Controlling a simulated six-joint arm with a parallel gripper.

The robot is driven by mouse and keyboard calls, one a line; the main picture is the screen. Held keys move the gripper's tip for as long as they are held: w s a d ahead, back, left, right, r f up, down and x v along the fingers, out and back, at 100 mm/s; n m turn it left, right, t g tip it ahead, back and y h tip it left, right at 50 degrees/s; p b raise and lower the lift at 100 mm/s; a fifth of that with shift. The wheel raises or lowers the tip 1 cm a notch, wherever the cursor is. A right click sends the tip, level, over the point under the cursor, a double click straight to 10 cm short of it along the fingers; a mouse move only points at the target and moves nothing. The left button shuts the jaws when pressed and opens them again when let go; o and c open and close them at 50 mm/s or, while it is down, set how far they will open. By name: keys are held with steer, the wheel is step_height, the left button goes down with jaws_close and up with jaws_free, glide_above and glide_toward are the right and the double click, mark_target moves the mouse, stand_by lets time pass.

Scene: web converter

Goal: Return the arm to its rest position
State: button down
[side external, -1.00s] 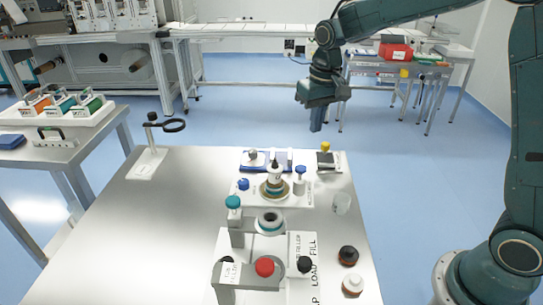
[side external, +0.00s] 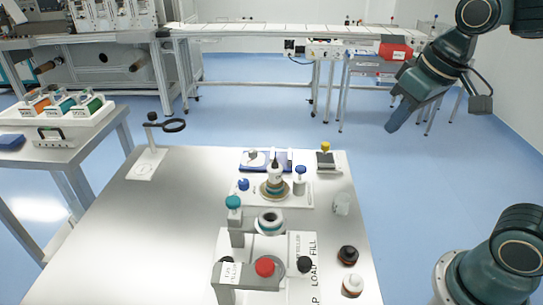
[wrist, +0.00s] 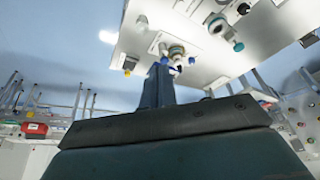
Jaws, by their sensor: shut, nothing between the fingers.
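My gripper (side external: 391,127) is up in the air at the right, beyond the far right corner of the steel work table (side external: 120,220). It points down and to the left, clear of everything, with its fingers together and nothing between them. In the wrist view my gripper's fingers (wrist: 157,85) show as a dark closed block, with the table tilted in the upper part of the picture. My base is at the lower right of the side view.
A red bin (side external: 394,51) stands on a bench behind. Open floor surrounds my gripper.

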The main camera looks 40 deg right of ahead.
steer(key=s+f+t, duration=0.1)
steer(key=s, duration=0.6)
steer(key=shift+s+a+f+n, duration=0.15)
steer(key=shift+s+f+n, duration=0.1)
steer(key=shift+n, duration=0.15)
steer(key=shift+w, duration=0.2)
stand_by(1.0)
steer(key=w+m+g, duration=0.2)
steer(key=w, duration=1.4)
steer(key=w+d+f+m+g, duration=0.1)
steer(key=w+d+f+g, duration=0.1)
steer(key=w+f, duration=1)
steer(key=shift+w+d+f+g, duration=0.15)
steer(key=shift+w+f+g, duration=0.35)
steer(key=shift+w, duration=0.8)
